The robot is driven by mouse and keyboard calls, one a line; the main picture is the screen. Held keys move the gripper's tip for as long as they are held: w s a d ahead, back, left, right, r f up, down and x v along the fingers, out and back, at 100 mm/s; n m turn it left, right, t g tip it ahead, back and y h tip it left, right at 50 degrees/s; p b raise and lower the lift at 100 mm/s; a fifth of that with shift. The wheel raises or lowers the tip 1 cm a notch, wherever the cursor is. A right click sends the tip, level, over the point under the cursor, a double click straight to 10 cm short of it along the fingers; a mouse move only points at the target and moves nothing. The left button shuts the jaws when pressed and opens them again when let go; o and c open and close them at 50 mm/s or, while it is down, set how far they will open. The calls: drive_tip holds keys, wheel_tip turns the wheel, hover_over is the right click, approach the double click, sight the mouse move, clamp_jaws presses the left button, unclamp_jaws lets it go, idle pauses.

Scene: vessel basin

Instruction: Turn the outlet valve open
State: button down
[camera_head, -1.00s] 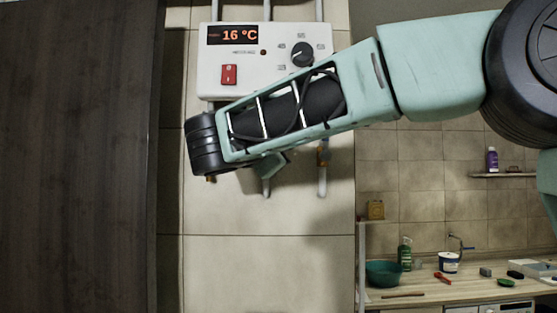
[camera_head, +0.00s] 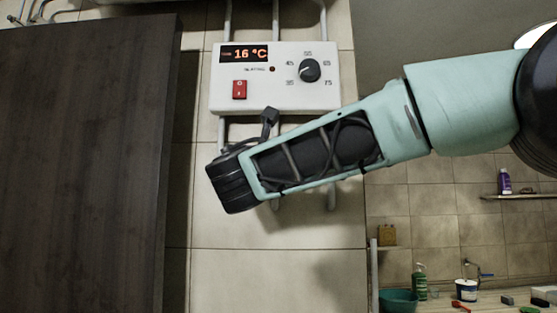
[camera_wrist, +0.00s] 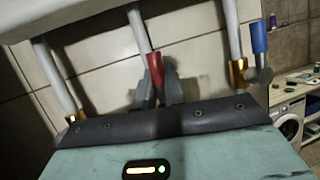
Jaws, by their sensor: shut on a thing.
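In the wrist view, a red valve handle (camera_wrist: 154,66) sits on the middle white pipe. My gripper (camera_wrist: 160,80) is shut on this red handle, with its grey fingers on either side of it. A blue handle (camera_wrist: 259,37) stands to the right, apart from the fingers, near a brass fitting (camera_wrist: 237,74) on the right pipe. The valve body behind the red handle is hidden by my gripper. In the head view, my wrist hides the fingers and the handles.
A white heater box (camera_head: 274,78) with a 16 °C display, a red switch and a dial hangs above my arm. A large dark panel (camera_head: 85,165) stands at left. A counter with a green basin (camera_head: 398,301) is at lower right. Tiled wall lies behind.

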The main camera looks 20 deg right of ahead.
drive_tip(key=shift+a+n+t+y, duration=0.25)
drive_tip(key=shift+n+t+y, duration=0.05)
drive_tip(key=shift+n, duration=0.5)
drive_tip(key=c, duration=1.5)
unclamp_jaws()
drive_tip(key=shift+a, duration=0.1)
drive_tip(key=shift+s+f+b, duration=0.15)
drive_tip(key=shift+s+b, duration=0.05)
drive_tip(key=shift+b, duration=0.25)
drive_tip(key=b+v, duration=0.7)
drive_tip(key=v, duration=0.9)
drive_tip(key=shift+s+a+f+b, duration=0.2)
drive_tip(key=shift+s+b, duration=0.1)
